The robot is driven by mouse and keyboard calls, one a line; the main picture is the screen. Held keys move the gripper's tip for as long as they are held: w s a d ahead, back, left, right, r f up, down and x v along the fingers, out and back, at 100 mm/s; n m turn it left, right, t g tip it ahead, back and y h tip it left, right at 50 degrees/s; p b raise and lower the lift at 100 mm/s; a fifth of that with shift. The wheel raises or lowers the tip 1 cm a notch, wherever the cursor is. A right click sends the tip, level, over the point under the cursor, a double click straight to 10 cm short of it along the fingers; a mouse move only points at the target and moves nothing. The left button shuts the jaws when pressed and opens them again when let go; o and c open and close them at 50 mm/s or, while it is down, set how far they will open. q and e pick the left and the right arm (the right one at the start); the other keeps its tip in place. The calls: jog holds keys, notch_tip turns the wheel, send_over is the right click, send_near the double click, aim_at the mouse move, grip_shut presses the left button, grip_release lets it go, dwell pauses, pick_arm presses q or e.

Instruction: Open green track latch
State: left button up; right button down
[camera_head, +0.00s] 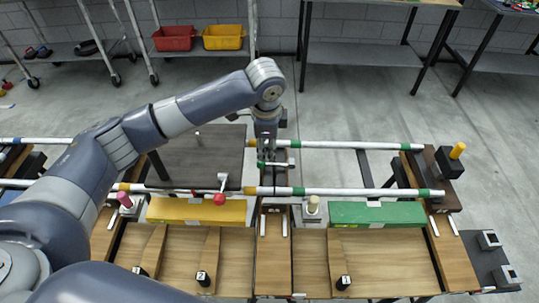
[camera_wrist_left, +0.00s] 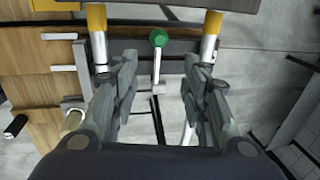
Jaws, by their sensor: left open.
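The green track latch shows in the left wrist view as a round green knob (camera_wrist_left: 158,38) on a pale lever (camera_wrist_left: 156,68) between the two white rails. In the head view its green end (camera_head: 261,165) is partly hidden by my left gripper (camera_head: 267,150), which points down over the middle of the track. My left gripper also shows in the wrist view (camera_wrist_left: 160,88). Its fingers are apart, with the lever in the gap between them and the knob beyond the tips. I cannot tell if a finger touches it. My right gripper is not in view.
A latch with a red knob (camera_head: 219,200) stands at the near rail (camera_head: 370,192). A yellow block (camera_head: 180,211) and a green block (camera_head: 378,214) lie in front. A yellow peg (camera_head: 457,151) stands at the right end.

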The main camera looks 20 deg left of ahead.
pick_arm(q)
send_over(267, 164)
jog(key=s, duration=0.1)
jog(key=f, duration=0.4)
jog(key=shift+s+d+f, duration=0.15)
jog(key=shift+d+f, duration=0.05)
jog(key=shift+f, duration=0.2)
jog(key=f, duration=0.2)
jog(key=shift+w+a+f, duration=0.1)
jog(key=shift+w+f, duration=0.25)
jog(key=shift+w, duration=0.05)
jog(key=shift+w+f, duration=0.1)
jog(key=shift+f, duration=0.75)
jog(key=c, duration=0.9)
grip_shut()
jog(key=shift+a, duration=0.1)
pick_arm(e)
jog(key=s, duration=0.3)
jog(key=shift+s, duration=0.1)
